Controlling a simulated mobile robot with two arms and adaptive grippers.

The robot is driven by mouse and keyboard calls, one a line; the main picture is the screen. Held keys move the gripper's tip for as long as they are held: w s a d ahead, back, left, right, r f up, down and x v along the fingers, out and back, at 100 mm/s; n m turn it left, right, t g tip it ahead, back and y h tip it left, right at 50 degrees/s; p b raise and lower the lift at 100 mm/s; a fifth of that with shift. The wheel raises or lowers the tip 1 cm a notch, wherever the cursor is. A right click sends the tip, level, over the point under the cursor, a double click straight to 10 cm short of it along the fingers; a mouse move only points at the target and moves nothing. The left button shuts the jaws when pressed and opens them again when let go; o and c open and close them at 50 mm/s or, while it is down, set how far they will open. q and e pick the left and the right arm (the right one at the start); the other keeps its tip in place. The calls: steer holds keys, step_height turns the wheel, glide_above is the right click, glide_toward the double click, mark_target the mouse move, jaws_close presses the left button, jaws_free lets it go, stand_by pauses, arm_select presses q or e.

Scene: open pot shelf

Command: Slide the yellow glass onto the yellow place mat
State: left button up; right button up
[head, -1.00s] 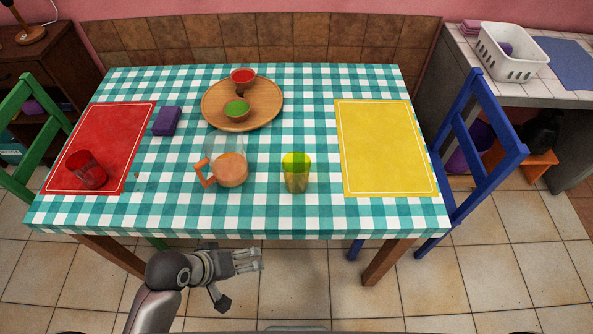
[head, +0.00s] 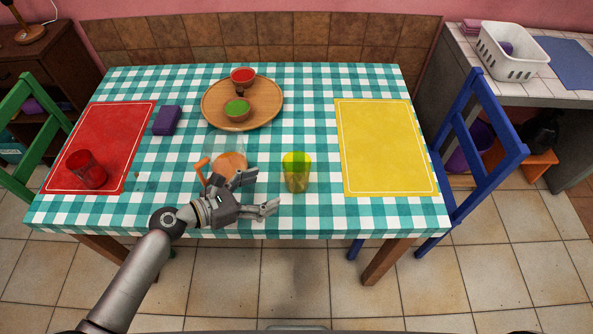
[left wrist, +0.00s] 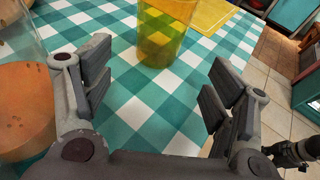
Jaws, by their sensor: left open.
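The yellow glass (head: 296,172) stands upright on the checked tablecloth, left of the yellow place mat (head: 388,148) and apart from it. My left gripper (head: 264,192) is open and empty, just left of the glass, with its fingers pointing toward it. In the left wrist view the glass (left wrist: 165,30) stands ahead of the two spread fingers (left wrist: 155,90), with checked cloth between. A corner of the yellow mat (left wrist: 212,14) shows behind it. My right gripper is not in view.
A glass pitcher with orange content (head: 229,163) stands directly behind and left of my left gripper. A wooden tray (head: 262,117) with two bowls, a purple block (head: 167,120) and a red mat (head: 120,135) with a red glass (head: 88,168) lie farther off. Cloth between glass and mat is clear.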

mark_target(286, 181)
arm_select(q)
steer(key=shift+w+d+f+b, duration=0.2)
steer(key=shift+w+d+b, duration=0.1)
steer(key=shift+w+d, duration=0.15)
steer(key=b+x, duration=0.2)
steer(key=x, duration=0.3)
steer(key=shift+f, duration=0.1)
steer(key=shift+x, duration=1.8)
steer(key=shift+c, duration=0.3)
steer(key=shift+d, duration=0.1)
steer(key=c, duration=0.7)
